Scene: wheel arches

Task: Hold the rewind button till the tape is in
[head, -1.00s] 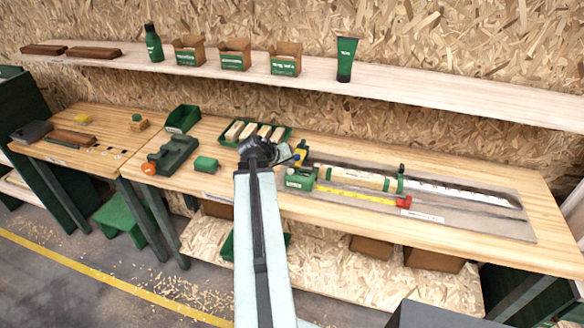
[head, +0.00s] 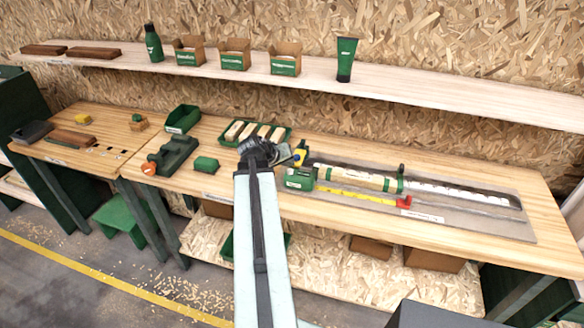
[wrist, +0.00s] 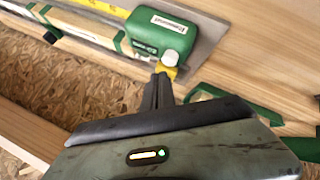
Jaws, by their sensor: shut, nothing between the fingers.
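The green tape measure (head: 300,179) lies on the bench, its yellow tape (head: 350,196) drawn out rightward to a red end (head: 404,202). In the wrist view its rounded green case (wrist: 162,32) has a white label. A pale round knob (wrist: 169,60), above a small yellow piece (wrist: 166,72), shows at the case's near end. I cannot tell for sure that it is the rewind button. My gripper (wrist: 161,78) is shut and empty, its dark fingertips at the yellow piece; contact is unclear. In the head view my gripper (head: 288,158) is just behind the case.
A board with green bands (head: 352,178) lies behind the tape on a grey mat (head: 470,222). A green tray of pale blocks (head: 286,142) stands behind my gripper. A green block (head: 205,164) and a dark green tool (head: 175,156) sit to the left.

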